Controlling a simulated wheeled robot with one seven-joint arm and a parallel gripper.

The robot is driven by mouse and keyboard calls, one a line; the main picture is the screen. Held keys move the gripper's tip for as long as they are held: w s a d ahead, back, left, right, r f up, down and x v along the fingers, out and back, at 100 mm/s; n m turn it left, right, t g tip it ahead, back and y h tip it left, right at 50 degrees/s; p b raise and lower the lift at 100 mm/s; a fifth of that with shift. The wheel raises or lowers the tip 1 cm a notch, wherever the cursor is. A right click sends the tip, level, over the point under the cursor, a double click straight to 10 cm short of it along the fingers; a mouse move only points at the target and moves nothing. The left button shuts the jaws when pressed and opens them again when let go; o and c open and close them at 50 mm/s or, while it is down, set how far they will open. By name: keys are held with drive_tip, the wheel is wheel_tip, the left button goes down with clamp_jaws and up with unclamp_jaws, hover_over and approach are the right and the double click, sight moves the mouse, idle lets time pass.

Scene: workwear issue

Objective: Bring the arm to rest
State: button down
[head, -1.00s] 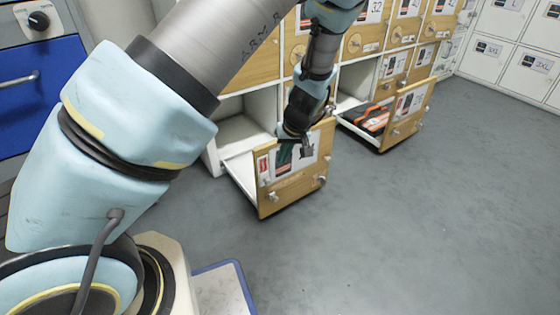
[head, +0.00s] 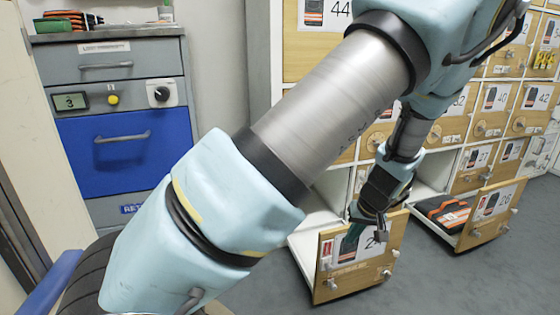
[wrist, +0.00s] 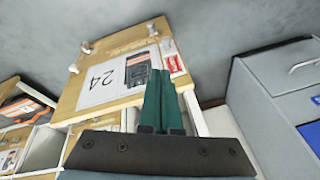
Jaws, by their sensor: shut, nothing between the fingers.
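My gripper (head: 352,240) hangs at the pulled-out drawer marked 24 (head: 340,287), its fingers overlapping the label in the head view. In the wrist view my gripper (wrist: 160,82) shows two green fingers pressed together with nothing between them. Behind the fingers is the outer face of drawer 24 (wrist: 75,112), upside down in that picture, with a printed label and a red tag. I cannot tell whether the fingers touch the drawer. My arm reaches across the middle of the head view.
Another drawer, marked 26 (head: 482,232), stands open at right with an orange and black item (head: 446,212). Wooden lockers line the back. A grey cabinet (head: 120,62) with a blue front (head: 125,150), dial and small display stands at left. Grey floor (head: 440,285) is clear in front.

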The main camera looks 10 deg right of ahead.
drive_tip(key=w+a+r+n+g+h, duration=0.1)
drive_tip(key=a+r, duration=0.3)
drive_tip(key=a, duration=0.5)
drive_tip(key=w+a+r+g, duration=0.1)
drive_tip(key=a+r, duration=0.3)
drive_tip(key=a, duration=0.6)
drive_tip(key=s+a+r, duration=0.3)
drive_tip(key=a, duration=0.4)
drive_tip(key=s+a+r, duration=0.2)
drive_tip(key=a+r, duration=0.2)
drive_tip(key=a, duration=0.3)
wheel_tip(320, 180, up, 37)
drive_tip(key=p, duration=3.7)
drive_tip(key=shift+d+f, duration=0.15)
drive_tip(key=shift+d, duration=0.15)
drive_tip(key=shift+s, duration=0.15)
